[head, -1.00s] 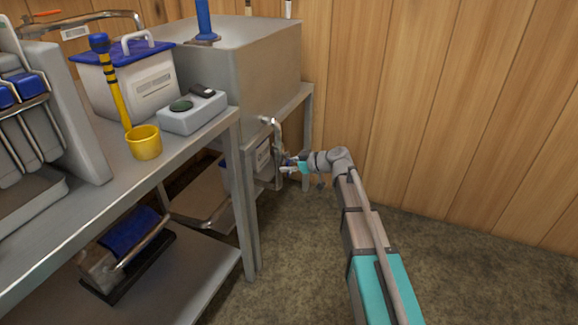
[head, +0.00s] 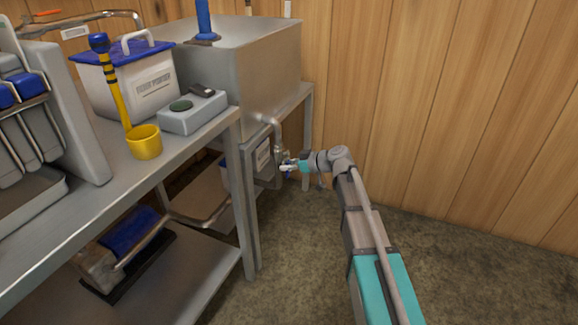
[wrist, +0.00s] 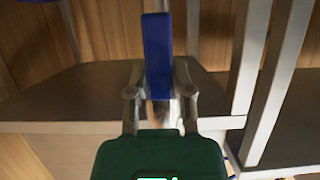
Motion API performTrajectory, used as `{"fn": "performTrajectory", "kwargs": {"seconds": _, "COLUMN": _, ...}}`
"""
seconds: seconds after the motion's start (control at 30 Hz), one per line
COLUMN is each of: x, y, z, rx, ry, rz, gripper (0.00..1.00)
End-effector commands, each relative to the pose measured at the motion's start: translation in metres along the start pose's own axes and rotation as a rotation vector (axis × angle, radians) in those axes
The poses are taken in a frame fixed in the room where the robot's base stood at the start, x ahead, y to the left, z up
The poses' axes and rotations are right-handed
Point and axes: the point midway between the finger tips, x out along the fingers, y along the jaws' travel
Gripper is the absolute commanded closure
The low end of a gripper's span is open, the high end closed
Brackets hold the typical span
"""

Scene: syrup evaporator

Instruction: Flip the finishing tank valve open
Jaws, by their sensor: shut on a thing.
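The finishing tank (head: 240,65) is a grey metal box on a stand at the back. A bent metal outlet pipe (head: 278,130) comes from its lower front and runs down to the valve. My gripper (head: 286,166) is at the lower end of this pipe, where the valve is small and partly hidden by it. In the wrist view, a blue valve handle (wrist: 158,50) stands upright between the two fingers of my gripper (wrist: 160,80). The fingers are shut on it, one on each side.
A metal bench (head: 85,205) on the left holds a yellow dipper (head: 144,142), a white box with a blue lid (head: 135,85) and a grey device (head: 192,112). Floor on the right is clear.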

Motion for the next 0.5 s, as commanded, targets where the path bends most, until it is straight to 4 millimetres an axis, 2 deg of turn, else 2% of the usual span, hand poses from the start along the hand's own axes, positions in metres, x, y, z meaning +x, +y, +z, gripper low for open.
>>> {"fn": "performTrajectory", "kwargs": {"seconds": 0.03, "x": 0.0006, "y": -0.0031, "z": 0.0001, "rx": 0.000, "ry": -0.001, "rz": -0.007, "gripper": 0.67}}
{"fn": "performTrajectory", "kwargs": {"seconds": 0.2, "x": 0.0005, "y": -0.0028, "z": 0.0001, "rx": 0.000, "ry": -0.001, "rz": -0.006, "gripper": 0.35}}
{"fn": "performTrajectory", "kwargs": {"seconds": 0.5, "x": 0.0004, "y": -0.0018, "z": 0.0000, "rx": -0.001, "ry": -0.001, "rz": -0.004, "gripper": 0.34}}
